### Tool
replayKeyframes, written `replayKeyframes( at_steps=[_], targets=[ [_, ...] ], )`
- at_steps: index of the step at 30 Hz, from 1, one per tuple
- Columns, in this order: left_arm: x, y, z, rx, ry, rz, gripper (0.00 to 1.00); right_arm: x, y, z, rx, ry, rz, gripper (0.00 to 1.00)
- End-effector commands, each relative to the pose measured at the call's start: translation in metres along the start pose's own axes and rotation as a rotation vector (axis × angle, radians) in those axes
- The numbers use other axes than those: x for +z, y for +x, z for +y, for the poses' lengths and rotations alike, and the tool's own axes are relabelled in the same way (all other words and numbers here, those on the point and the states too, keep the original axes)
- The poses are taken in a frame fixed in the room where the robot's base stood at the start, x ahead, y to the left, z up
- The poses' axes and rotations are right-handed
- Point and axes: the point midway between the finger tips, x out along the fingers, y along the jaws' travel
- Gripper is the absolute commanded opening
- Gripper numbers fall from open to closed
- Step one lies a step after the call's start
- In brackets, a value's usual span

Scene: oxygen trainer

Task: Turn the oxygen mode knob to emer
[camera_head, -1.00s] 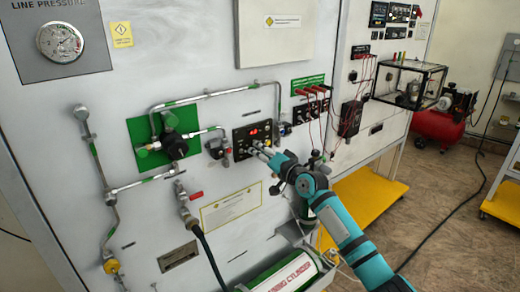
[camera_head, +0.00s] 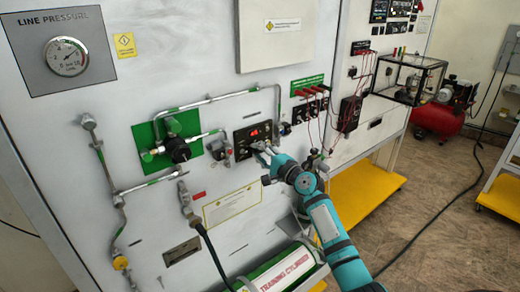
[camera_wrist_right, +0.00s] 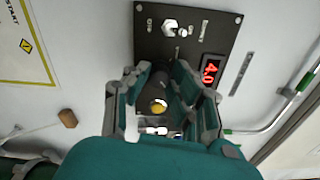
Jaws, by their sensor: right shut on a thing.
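A dark control panel (camera_head: 240,137) with a red lit display is on the white wall unit. In the right wrist view the panel (camera_wrist_right: 205,32) shows the red display (camera_wrist_right: 209,70) reading about 4.0, and small switches. My right gripper (camera_head: 259,149) is at the lower part of this panel. In the wrist view my right gripper (camera_wrist_right: 162,80) has its fingers on either side of a dark knob (camera_wrist_right: 157,90) and is shut on it. The knob's pointer and labels cannot be read, and the fingers partly hide it. My left gripper is out of view.
A black regulator (camera_head: 177,149) on a green plate and metal piping are left of the panel. Red-plugged leads (camera_head: 312,91) hang to its right. A pressure gauge (camera_head: 66,56) is at upper left.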

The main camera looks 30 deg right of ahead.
Motion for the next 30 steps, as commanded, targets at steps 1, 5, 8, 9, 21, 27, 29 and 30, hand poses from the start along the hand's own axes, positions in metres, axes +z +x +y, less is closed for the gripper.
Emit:
replayKeyframes(
  at_steps=[1,5,8,9,21,27,29,30],
  targets=[
    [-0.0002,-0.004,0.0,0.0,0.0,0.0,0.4,-0.0002,-0.0001,-0.0022,-0.001,0.029,0.001,0.0],
    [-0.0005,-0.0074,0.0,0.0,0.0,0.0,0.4,-0.0001,0.0,-0.0018,-0.001,0.09,0.001,0.0],
    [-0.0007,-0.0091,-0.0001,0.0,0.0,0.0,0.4,-0.0002,0.0,-0.0014,-0.001,0.123,0.001,0.0],
    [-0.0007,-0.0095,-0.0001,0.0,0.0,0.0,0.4,-0.0004,0.0,-0.0013,-0.001,0.133,0.001,0.0],
    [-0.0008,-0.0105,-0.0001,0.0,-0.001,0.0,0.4,-0.001,-0.0002,-0.0005,-0.001,0.164,0.002,0.0],
    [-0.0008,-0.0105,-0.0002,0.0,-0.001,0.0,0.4,-0.0009,-0.0001,-0.0004,-0.001,0.163,0.002,0.25],
    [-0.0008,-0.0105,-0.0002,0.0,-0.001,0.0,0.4,-0.0008,-0.0001,-0.0004,-0.001,0.163,0.001,0.33],
    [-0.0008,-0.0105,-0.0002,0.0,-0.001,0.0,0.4,-0.0008,-0.0001,-0.0004,-0.001,0.163,0.001,0.38]
  ],
)
